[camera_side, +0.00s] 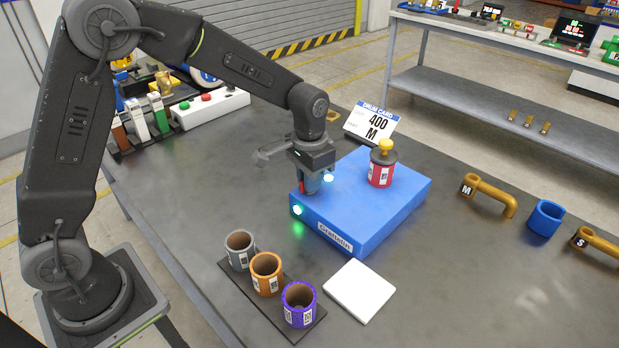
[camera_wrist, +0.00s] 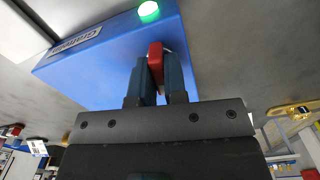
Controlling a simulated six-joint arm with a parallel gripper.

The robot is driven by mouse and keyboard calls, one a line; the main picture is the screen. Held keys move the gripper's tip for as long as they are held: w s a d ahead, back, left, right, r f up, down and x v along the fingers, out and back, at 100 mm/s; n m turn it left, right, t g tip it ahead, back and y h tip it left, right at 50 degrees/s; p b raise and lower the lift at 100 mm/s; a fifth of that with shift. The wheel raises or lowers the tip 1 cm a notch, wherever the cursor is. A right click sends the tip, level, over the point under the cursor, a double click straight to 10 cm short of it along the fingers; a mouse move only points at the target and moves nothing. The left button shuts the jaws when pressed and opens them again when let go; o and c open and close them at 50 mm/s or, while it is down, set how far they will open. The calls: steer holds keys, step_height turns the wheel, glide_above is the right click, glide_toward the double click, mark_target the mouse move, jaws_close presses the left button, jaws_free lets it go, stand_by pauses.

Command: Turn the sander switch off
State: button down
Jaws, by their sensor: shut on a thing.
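The sander is a blue box (camera_side: 375,215) labelled "Grattelin" on the table; it also shows in the wrist view (camera_wrist: 105,65). Its switch is a red lever (camera_wrist: 155,62), mostly hidden by my gripper in the side view. A red sleeve (camera_side: 380,175) with a yellow knob (camera_side: 384,147) stands on the sander.
Grey, orange and purple sleeves (camera_side: 299,305) stand on a dark tray in front, beside a white pad (camera_side: 360,290). Yellow handles (camera_side: 490,195) and a blue ring (camera_side: 545,218) lie right.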

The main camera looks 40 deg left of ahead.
steer(key=m, duration=1.2)
steer(key=shift+m, duration=2.2)
steer(key=c, duration=1.2)
jaws_free()
steer(key=shift+o, duration=0.2)
steer(key=shift+r, duration=0.1)
step_height(320, 180, up, 14)
